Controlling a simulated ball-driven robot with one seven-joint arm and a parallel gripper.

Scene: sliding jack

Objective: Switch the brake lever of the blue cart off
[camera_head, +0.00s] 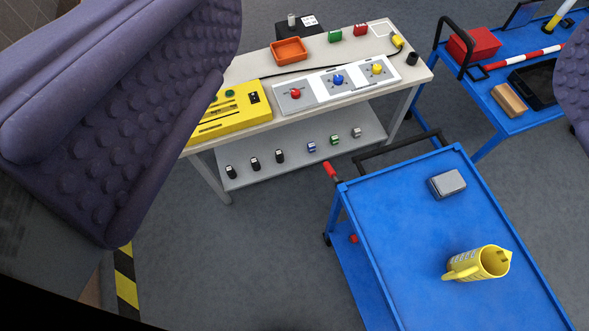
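The near blue cart (400,240) stands at the lower right, with a flat blue top and a lower shelf. A lever with a red handle (331,170) sticks up at the cart's far left corner, next to the black push bar (395,150). I take it to be the brake lever; its setting cannot be read from here. My gripper (400,65) is open, with one purple studded finger large at the left and the other at the right edge. Nothing is between the fingers, and neither finger touches the lever.
A yellow jug (480,264) and a grey box (447,184) are on the cart. A white workbench (300,118) with switch panels and small parts stands behind. A second blue cart (490,95) with tools is at the upper right. Grey floor (230,265) is clear left of the near cart.

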